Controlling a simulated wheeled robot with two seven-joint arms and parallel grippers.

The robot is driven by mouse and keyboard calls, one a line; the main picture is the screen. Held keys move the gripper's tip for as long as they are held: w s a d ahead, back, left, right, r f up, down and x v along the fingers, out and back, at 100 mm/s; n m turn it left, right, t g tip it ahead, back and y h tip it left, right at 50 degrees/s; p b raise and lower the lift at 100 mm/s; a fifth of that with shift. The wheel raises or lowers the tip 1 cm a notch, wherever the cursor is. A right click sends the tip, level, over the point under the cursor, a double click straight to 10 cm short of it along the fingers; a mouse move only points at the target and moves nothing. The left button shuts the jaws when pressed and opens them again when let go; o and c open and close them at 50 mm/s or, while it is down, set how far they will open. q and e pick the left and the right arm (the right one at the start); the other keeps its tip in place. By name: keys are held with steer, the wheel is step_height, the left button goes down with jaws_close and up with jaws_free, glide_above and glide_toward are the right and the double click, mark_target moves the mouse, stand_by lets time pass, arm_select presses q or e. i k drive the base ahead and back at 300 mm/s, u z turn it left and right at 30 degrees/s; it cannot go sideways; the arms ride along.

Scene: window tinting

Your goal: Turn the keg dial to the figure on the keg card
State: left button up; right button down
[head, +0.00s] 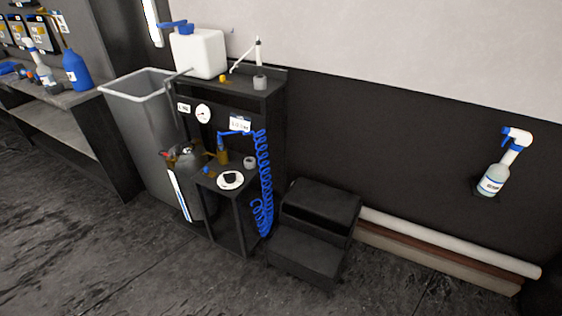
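A dark grey keg (197,192) stands on the floor beside a black stand, with fittings and a small red part at its top. A round white dial plate with a black knob (231,179) lies on the stand's low shelf; its figures are too small to read. A round white gauge (203,113) is on the stand's upright back. A white card (240,124) with blue print hangs to the right of the gauge, and a small white label (184,107) is to its left. I cannot read either, nor tell which is the keg card. Neither gripper shows.
A white jug with a blue tap (198,52) stands on the stand's top (262,92). A blue coiled hose (264,185) hangs at its right. A grey bin (140,130) is at left, and a black step stool (312,235) and rolls (450,246) are at right. The front floor is clear.

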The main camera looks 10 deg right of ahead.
mark_target(229, 178)
steer(key=z, duration=0.55)
steer(key=i, duration=1.4)
steer(key=u, duration=0.5)
